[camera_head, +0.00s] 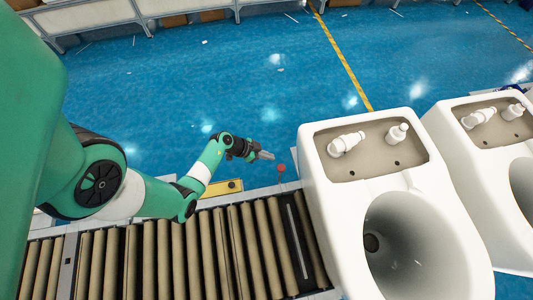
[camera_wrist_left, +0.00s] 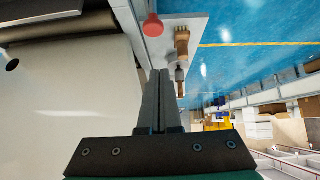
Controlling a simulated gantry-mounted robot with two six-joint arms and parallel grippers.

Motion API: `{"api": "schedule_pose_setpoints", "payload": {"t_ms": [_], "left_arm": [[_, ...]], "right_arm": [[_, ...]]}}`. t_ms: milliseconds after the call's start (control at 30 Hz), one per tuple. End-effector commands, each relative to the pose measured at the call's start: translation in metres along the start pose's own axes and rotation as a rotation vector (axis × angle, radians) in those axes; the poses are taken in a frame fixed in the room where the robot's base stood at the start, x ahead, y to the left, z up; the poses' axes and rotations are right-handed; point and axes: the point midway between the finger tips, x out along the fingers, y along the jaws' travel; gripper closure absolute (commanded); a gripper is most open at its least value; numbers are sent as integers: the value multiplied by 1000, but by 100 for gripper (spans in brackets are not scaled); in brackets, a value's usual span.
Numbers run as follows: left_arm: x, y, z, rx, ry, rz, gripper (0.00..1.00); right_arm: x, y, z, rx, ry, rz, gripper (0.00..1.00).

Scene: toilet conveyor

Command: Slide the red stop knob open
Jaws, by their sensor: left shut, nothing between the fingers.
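The red stop knob (camera_head: 281,168) is a small round red piece at the far edge of the conveyor, just left of the nearer white toilet. In the left wrist view the red knob (camera_wrist_left: 153,25) shows beyond the fingertips and slightly to their left. My left gripper (camera_head: 266,155) is shut and empty, above and slightly left of the knob in the head view. In the left wrist view its fingers (camera_wrist_left: 159,73) lie together, with a visible gap between them and the knob. My right gripper is in neither view.
The nearer toilet (camera_head: 318,210) stands on the right, close to the knob; a second toilet (camera_head: 447,133) is beyond it. Conveyor rollers (camera_head: 175,260) run below my left arm. A yellow plate (camera_head: 228,187) sits on the conveyor's far edge.

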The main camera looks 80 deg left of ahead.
Motion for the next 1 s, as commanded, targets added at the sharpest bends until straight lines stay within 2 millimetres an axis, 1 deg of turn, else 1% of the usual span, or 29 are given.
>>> {"api": "schedule_pose_setpoints", "payload": {"t_ms": [33,100,267,333,400,533,900,967,1000], "left_arm": [[19,0,6,5,0,3,100],[35,0,6,4,0,3,100],[69,0,6,3,1,3,100],[78,0,16,-2,0,1,100],[84,0,22,-2,0,0,100],[89,0,28,-1,0,0,100],[89,0,29,-1,0,0,100],[89,-2,33,-6,-1,-3,100],[90,-5,39,-15,-1,-10,100]], "right_arm": [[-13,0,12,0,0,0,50],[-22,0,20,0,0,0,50],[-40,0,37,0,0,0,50],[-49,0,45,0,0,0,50],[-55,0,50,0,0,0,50],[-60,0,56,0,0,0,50],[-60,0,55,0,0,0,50],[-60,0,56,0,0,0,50],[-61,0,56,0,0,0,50]]}}
